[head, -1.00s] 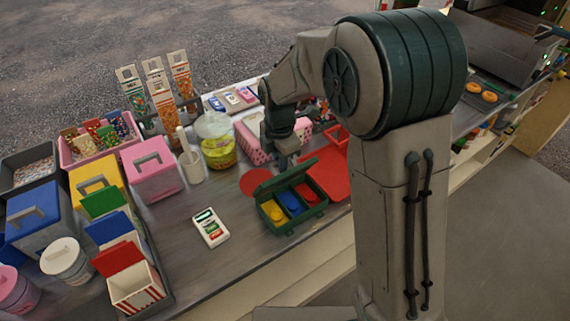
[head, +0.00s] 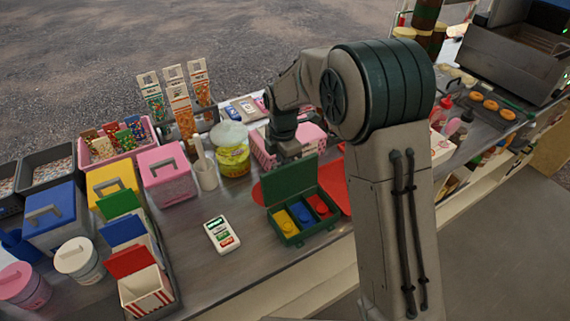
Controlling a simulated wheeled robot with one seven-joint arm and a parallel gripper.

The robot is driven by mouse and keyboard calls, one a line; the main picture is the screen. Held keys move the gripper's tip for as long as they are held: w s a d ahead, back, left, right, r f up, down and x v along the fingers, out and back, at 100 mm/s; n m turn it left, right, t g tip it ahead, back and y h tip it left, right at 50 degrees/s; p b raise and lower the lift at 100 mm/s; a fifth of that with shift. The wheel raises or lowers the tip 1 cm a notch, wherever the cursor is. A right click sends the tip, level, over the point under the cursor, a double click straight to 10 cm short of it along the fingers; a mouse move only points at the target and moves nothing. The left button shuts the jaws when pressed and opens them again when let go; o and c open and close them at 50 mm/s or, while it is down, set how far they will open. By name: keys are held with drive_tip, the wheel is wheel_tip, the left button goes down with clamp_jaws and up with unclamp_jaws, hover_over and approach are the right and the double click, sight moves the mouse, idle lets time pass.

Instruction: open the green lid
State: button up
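The green box (head: 304,236) stands near the front edge of the counter, with yellow, blue and red compartments or pieces inside. Its green lid (head: 289,182) stands up at the back, open, so the inside shows. My gripper (head: 287,155) points down just behind the lid's top edge. Its fingertips are mostly hidden, so I cannot tell whether they are open or shut, or whether they touch the lid. A bin with another green lid (head: 120,204) stands at the left.
A white card reader (head: 222,235) lies left of the box, with bare counter around it. A red mat (head: 333,184) lies behind and right of the box. A pink box (head: 309,139) and a yellow tub (head: 233,160) stand behind.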

drive_tip(key=o, duration=0.7)
drive_tip(key=shift+o, duration=0.2)
wheel_tip(320, 180, up, 13)
drive_tip(key=p, duration=0.8)
drive_tip(key=shift+p, duration=0.35)
drive_tip(key=s+d+r+m+t+b, duration=0.2)
drive_tip(key=s+d+r+m, duration=0.6)
drive_tip(key=s+d+m, duration=0.5)
drive_tip(key=s+d+m+t, duration=0.1)
drive_tip(key=s+d+m, duration=0.2)
drive_tip(key=s+m, duration=0.3)
drive_tip(key=s+d+f+m+b, duration=0.1)
drive_tip(key=s+d+m, duration=0.3)
drive_tip(key=s+m, duration=0.1)
drive_tip(key=shift+s+f+m+t, duration=0.15)
drive_tip(key=shift+s+m+t, duration=0.2)
drive_tip(key=shift+m+t, duration=0.05)
